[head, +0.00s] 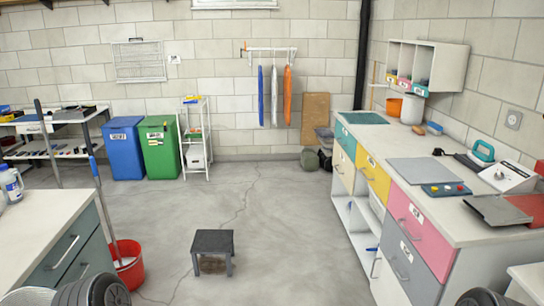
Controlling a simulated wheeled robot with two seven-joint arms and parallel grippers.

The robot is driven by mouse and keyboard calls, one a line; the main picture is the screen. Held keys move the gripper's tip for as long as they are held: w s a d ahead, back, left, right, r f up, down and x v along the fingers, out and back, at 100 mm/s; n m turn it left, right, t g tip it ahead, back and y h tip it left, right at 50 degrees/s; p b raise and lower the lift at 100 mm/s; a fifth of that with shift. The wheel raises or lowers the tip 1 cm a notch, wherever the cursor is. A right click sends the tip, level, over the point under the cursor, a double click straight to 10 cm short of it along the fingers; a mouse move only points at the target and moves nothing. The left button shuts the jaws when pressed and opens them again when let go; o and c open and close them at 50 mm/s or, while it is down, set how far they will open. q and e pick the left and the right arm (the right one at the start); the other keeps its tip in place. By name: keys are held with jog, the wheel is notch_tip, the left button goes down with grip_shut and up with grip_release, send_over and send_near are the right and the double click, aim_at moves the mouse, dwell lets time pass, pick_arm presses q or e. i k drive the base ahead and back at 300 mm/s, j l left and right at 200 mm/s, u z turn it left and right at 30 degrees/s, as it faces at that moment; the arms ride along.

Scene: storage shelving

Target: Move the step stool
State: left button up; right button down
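The step stool (212,241) is small and dark grey, with a flat square top and short legs. It stands upright on the concrete floor, a little left of the middle in the lower part of the head view. Nothing touches it, and nothing lies on its top. Neither of my grippers can be made out in the head view.
A red bucket (128,266) with a mop stands left of the stool, beside a drawer cabinet (70,250). A long counter (460,215) with coloured drawers runs along the right. Blue (122,148) and green bins (158,148) stand at the back. The floor (290,225) between is clear.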

aim_at(206, 241)
jog(key=i+u, duration=0.2)
jog(key=i, duration=0.25)
jog(key=i+l+u, duration=0.15)
jog(key=i, duration=0.25)
jog(key=i+l+u, duration=0.2)
jog(key=i, duration=0.25)
jog(key=i+l+u, duration=0.15)
jog(key=i, duration=0.25)
jog(key=i+l+u, duration=0.2)
jog(key=u, duration=0.2)
jog(key=i+l+u, duration=0.5)
jog(key=u, duration=0.25)
jog(key=i+l+u, duration=0.1)
jog(key=l+u, duration=0.3)
jog(key=i+l+u, duration=0.1)
jog(key=l+u, duration=0.25)
jog(key=l, duration=0.15)
jog(key=l+u, duration=0.7)
jog(key=l, duration=0.5)
jog(key=k, duration=0.05)
